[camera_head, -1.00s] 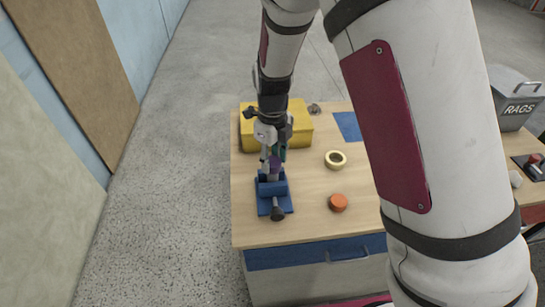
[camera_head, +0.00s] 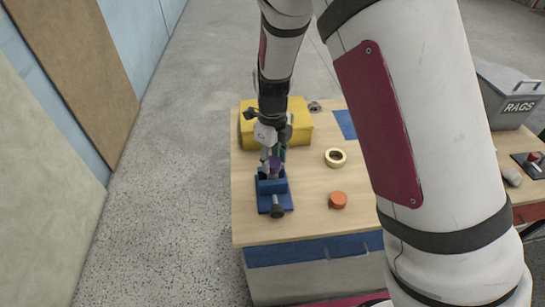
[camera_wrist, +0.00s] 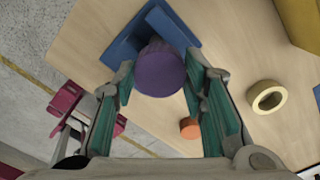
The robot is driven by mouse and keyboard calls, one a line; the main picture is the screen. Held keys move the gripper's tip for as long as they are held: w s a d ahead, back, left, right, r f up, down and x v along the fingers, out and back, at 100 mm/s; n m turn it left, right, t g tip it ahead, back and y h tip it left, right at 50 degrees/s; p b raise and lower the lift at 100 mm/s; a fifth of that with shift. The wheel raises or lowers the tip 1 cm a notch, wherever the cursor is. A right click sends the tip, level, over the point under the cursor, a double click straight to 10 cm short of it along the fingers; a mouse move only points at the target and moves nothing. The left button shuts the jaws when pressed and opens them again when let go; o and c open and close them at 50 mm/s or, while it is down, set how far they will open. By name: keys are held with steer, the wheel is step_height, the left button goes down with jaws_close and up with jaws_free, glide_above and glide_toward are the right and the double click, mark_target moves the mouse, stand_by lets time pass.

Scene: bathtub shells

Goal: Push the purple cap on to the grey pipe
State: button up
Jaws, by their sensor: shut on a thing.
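The purple cap (camera_wrist: 160,70) is round, and its flat top faces the wrist camera. My gripper (camera_wrist: 163,82) is shut on it, with one green-padded finger on each side. In the head view my gripper (camera_head: 272,157) points down over the blue vise (camera_head: 281,203) at the table's left side, and the cap (camera_head: 276,163) shows at its fingertips just above the vise. The blue vise also shows behind the cap in the wrist view (camera_wrist: 124,47). The grey pipe is hidden by the cap, fingers and vise, so I cannot tell how far the cap sits over it.
A yellow box (camera_head: 299,126) stands behind my gripper. A yellow tape ring (camera_head: 335,158) and an orange round piece (camera_head: 338,200) lie to the right on the wooden table (camera_head: 310,225). A grey RAGS bin (camera_head: 505,98) stands far right.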

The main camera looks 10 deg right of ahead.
steer(key=o, duration=1.5)
steer(key=shift+r+p, duration=1.4)
steer(key=shift+r, duration=2.1)
